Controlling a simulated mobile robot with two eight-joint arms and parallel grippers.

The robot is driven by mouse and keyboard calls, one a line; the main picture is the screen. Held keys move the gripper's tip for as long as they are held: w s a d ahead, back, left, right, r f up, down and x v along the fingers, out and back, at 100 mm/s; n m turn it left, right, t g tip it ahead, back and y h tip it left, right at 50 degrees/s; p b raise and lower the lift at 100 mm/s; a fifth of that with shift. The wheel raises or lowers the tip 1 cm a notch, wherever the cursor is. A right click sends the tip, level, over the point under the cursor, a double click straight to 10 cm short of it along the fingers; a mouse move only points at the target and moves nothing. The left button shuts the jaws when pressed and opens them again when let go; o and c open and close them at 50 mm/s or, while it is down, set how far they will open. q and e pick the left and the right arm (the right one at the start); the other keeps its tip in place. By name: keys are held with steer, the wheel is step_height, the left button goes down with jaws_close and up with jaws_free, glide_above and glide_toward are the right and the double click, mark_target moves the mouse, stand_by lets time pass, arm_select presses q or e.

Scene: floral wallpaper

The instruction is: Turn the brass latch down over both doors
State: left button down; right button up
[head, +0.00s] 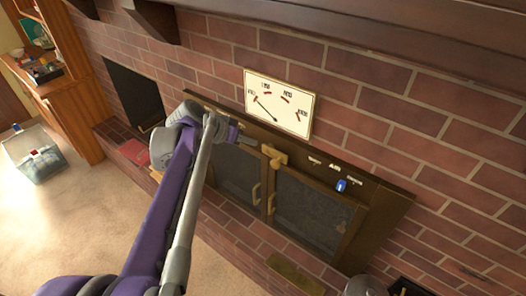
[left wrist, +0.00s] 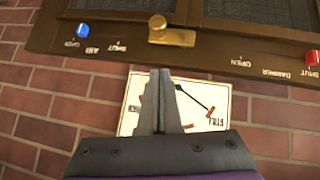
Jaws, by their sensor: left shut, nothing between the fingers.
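The brass latch (head: 275,157) sits on the frame rail above the two dark mesh doors, the left door (head: 237,165) and the right door (head: 308,212). In the left wrist view, which is upside down, the latch (left wrist: 172,36) lies sideways, its bar running along the rail from a round knob end. My left gripper (head: 242,137) is shut and empty, just left of the latch in the head view. In the left wrist view its fingertips (left wrist: 160,72) are apart from the latch and overlap the dial plate. My right gripper is not in view.
A white dial plate (head: 278,102) is on the brick wall above the rail. A blue knob (head: 341,186) is on the rail at right; a red knob (left wrist: 312,57) shows in the wrist view. Brass handles (head: 257,192) stick out from the doors. A wooden mantel (head: 400,45) overhangs above.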

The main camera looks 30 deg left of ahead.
arm_select(q)
glide_toward(278, 159)
steer(key=w, duration=0.3)
steer(key=shift+s+d+f, duration=0.1)
steer(key=shift+d+f, duration=0.15)
steer(key=shift+f, duration=0.5)
steer(key=shift+d+f, duration=0.2)
steer(key=shift+f, duration=0.55)
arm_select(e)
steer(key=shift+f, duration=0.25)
